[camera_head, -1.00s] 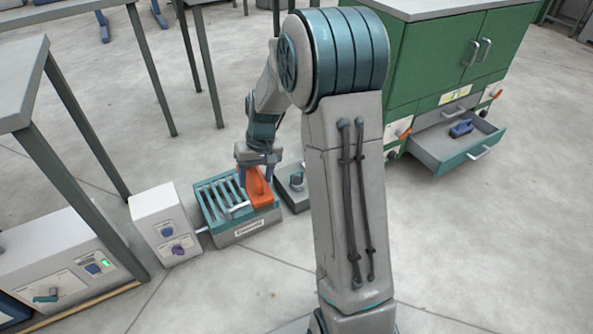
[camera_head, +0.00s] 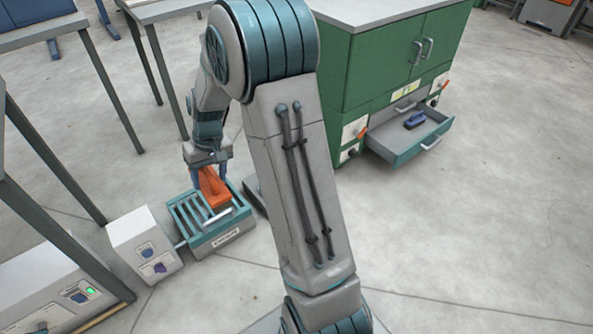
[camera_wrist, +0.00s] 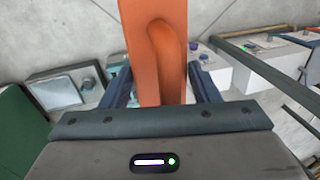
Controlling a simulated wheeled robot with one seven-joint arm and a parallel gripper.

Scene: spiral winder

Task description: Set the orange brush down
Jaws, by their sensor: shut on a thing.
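The orange brush (camera_head: 211,187) is between the fingers of my gripper (camera_head: 209,175), over the teal slatted box (camera_head: 222,235). In the wrist view the orange brush (camera_wrist: 156,50) fills the space between the two dark fingers of my gripper (camera_wrist: 160,85). My gripper is shut on it. The brush's lower end overlaps the box's slatted top in the head view, and I cannot tell whether it touches. Much of the box is hidden behind the brush in the wrist view.
A white control box (camera_head: 146,245) stands left of the slatted box. A green cabinet (camera_head: 385,70) with an open drawer (camera_head: 405,140) holding a blue object (camera_head: 415,120) stands at the back right. Table legs stand at left. The floor at right is clear.

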